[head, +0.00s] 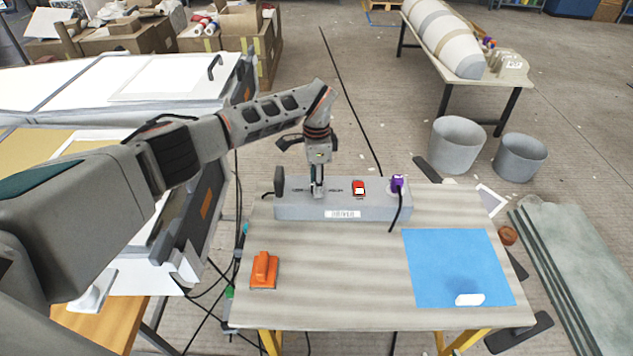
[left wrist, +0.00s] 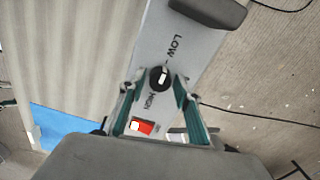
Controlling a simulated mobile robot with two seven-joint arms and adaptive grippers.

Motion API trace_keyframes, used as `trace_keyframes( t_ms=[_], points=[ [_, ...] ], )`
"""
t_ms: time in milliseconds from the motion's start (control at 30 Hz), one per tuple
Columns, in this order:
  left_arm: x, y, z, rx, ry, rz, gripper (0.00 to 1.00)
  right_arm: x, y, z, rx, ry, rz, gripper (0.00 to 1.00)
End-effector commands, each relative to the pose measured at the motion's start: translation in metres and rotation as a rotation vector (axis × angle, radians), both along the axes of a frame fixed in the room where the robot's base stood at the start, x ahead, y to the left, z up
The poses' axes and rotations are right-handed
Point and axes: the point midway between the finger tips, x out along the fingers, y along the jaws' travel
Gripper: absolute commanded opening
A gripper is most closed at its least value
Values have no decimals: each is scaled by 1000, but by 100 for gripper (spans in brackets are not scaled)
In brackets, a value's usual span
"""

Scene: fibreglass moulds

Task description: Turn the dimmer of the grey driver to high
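The grey driver (head: 290,212) is a long box at the back of the table, with its dimmer on top. In the left wrist view the dimmer (left wrist: 159,78) is a round black knob with a white mark, between the printed words LOW and HIGH. My left gripper (head: 317,189) points down over the driver and hides most of the knob in the head view. In the left wrist view its fingers (left wrist: 156,92) are apart, one on each side of the knob. I cannot tell whether they touch it. My right gripper is not in view.
A red switch (head: 359,188) and a purple plug with a black cable (head: 397,183) sit on the driver's right half. A dark upright part (head: 279,181) stands at its left end. An orange block (head: 264,270) and blue sheet (head: 455,260) lie on the table (head: 340,285); between them is clear.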

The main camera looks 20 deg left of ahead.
Motion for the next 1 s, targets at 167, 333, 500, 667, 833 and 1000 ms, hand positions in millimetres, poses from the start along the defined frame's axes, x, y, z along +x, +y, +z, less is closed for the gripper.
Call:
trace_keyframes(
  t_ms=[167, 333, 500, 667, 833, 1000],
  points=[
    [0, 0, 0, 0, 0, 0, 2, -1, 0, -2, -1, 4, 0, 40],
    [0, 0, 0, 0, 0, -7, 2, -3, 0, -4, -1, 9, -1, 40],
    [0, 0, 1, 0, 1, -49, 2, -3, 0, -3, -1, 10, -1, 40],
    [0, 0, 2, 0, -1, -140, 2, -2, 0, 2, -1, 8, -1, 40],
    [1, 0, 3, 1, -2, -280, 2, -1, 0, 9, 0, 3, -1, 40],
    [0, 0, 2, 1, 0, -441, 2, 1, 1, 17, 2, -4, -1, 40]
  ],
)
